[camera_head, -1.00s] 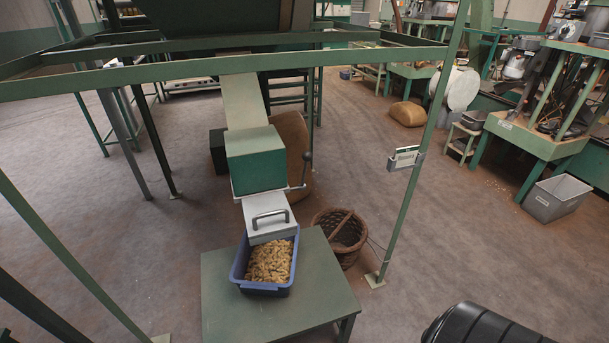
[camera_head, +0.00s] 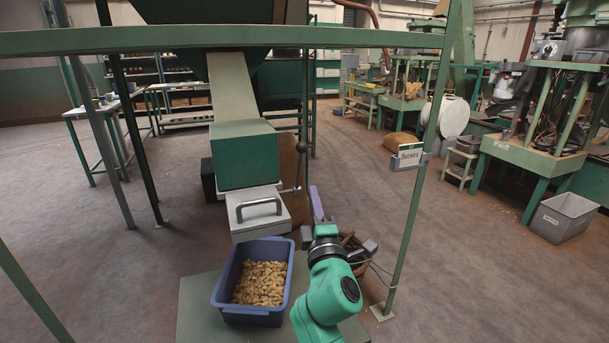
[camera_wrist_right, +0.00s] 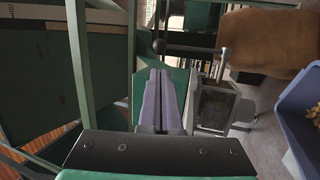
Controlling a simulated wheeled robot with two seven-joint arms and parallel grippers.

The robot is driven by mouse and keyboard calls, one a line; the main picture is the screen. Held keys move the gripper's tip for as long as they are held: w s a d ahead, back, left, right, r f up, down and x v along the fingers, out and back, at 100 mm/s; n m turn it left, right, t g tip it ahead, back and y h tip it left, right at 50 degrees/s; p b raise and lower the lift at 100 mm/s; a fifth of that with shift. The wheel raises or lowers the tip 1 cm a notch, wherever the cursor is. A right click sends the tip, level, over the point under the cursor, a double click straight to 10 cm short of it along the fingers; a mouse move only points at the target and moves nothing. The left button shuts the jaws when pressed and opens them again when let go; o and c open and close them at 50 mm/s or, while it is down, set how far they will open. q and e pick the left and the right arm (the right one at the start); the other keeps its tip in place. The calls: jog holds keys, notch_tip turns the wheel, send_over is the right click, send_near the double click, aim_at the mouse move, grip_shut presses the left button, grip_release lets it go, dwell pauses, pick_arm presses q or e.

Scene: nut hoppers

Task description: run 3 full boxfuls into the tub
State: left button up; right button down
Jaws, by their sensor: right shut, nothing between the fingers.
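The blue tub (camera_head: 245,316) sits on the green table under the chute, with a heap of nuts (camera_head: 260,284) inside. Its edge also shows at the right of the right wrist view (camera_wrist_right: 292,115). The green box (camera_head: 245,155) sits on the sloping chute, above a pale outlet cover (camera_head: 258,213) with a grey handle. A lever with a dark ball knob (camera_head: 302,147) stands at the box's right. My right gripper (camera_head: 315,190) is shut and empty, just right of the outlet; in the right wrist view its purple fingers (camera_wrist_right: 160,75) point towards the lever knob (camera_wrist_right: 158,46). My left gripper is out of view.
A green frame post (camera_head: 412,215) with a small sign (camera_head: 410,156) stands right of my right arm. A wicker basket (camera_head: 350,243) is partly hidden behind that arm. A brown sack stands behind the chute. The table (camera_head: 195,310) has bare surface left of the tub.

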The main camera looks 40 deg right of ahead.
aim_at(302, 148)
jog(key=p+x, duration=0.2)
jog(key=x, duration=1.2)
jog(key=shift+a, duration=0.1)
jog(key=shift+r+p, duration=0.1)
jog(key=shift+p, duration=0.2)
jog(key=p, duration=0.2)
jog(key=w+r+p, duration=0.1)
jog(key=p, duration=0.2)
jog(key=shift+w+d+r+g+y, duration=0.1)
jog(key=shift+d+r+g+y, duration=0.1)
jog(key=shift+r+g+y, duration=0.15)
jog(key=shift+f+p, duration=0.1)
jog(key=shift+p, duration=0.2)
jog(key=shift+f, duration=0.15)
